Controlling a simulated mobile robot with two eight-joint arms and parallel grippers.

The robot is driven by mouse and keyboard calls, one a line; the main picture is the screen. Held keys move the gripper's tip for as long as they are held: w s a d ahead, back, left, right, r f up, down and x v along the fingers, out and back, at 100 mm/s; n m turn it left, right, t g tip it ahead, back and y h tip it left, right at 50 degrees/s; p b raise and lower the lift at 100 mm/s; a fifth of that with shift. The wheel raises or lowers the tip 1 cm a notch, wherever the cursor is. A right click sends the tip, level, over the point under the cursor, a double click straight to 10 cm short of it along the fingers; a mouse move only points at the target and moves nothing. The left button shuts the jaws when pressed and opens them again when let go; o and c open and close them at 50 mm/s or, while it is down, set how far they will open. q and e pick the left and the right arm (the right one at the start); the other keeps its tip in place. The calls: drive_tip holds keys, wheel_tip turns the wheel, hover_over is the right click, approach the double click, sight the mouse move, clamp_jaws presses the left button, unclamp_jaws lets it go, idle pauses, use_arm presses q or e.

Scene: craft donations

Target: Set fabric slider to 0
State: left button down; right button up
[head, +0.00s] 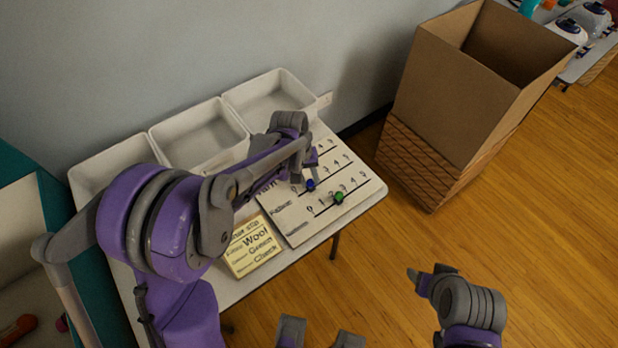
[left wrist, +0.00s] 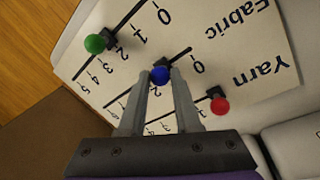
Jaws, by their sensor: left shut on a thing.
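The slider board (head: 360,190) lies on the table with three rows of numbers. In the left wrist view, the fabric row's blue knob (left wrist: 159,75) stands around mark 1, whose number the fingers partly cover. My left gripper (head: 313,172) reaches down over the board, its fingers (left wrist: 162,82) closed around the blue knob, which also shows in the head view (head: 310,185). The zero of that row (left wrist: 198,68) lies to the right of the knob in the wrist view.
A green knob (head: 339,197) near 2 and a red knob (left wrist: 220,105) on the yarn row flank the blue one. A yellow card (head: 251,247) lies beside the board. White bins (head: 205,130) stand behind; a cardboard box (head: 462,95) stands on the right.

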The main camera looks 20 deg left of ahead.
use_arm(q)
drive_tip(key=s+a, duration=0.2)
drive_tip(key=s, duration=0.1)
drive_tip(key=shift+s+a+b, duration=0.25)
drive_tip(key=shift+a+b, duration=0.1)
drive_tip(key=c, duration=0.9)
unclamp_jaws()
drive_tip(key=shift+o, duration=1.3)
drive_tip(key=shift+a, duration=0.1)
drive_tip(key=shift+r, duration=0.15)
